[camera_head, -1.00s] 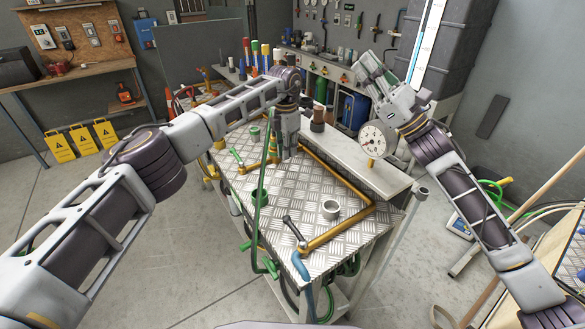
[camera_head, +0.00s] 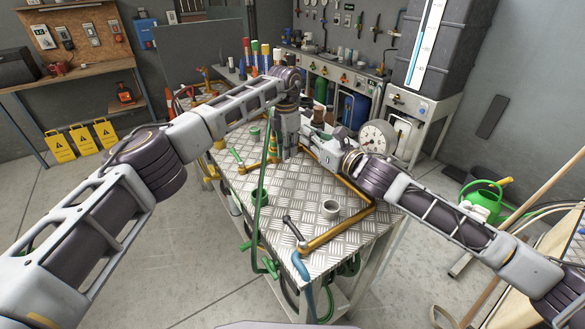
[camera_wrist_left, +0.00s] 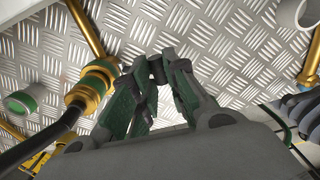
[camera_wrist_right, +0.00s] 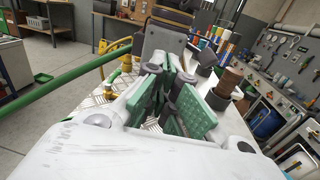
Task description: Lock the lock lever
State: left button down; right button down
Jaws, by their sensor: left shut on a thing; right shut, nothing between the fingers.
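My left gripper (camera_head: 286,152) points down over the patterned metal table top. In the left wrist view its fingers (camera_wrist_left: 158,70) are closed on a small dark part, mostly hidden between the pads; I cannot tell whether it is the lock lever. A brass coupling with a green ring (camera_wrist_left: 92,88) and a black hose lies left of the fingers, apart from them. My right gripper (camera_head: 310,146) is shut and empty, close beside the left one. Its green-padded fingers show in the right wrist view (camera_wrist_right: 170,85). A black lever (camera_head: 293,228) stands on the brass pipe near the table's front.
A round gauge (camera_head: 377,138) is behind my right wrist. A green hose (camera_head: 262,205) rises at the front left.

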jog(key=f+h, duration=0.1)
jog(key=f, duration=0.3)
jog(key=s+f+g+h, duration=0.1)
jog(key=f, duration=0.3)
jog(key=s+f+g+h, duration=0.1)
jog(key=f+h, duration=0.1)
jog(key=f, duration=0.2)
jog(key=shift+s+d+m, duration=0.1)
jog(key=shift+d+m, duration=0.3)
jog(key=shift+a, duration=0.1)
jog(key=shift+x, duration=4.95)
jog(key=shift+r, duration=0.1)
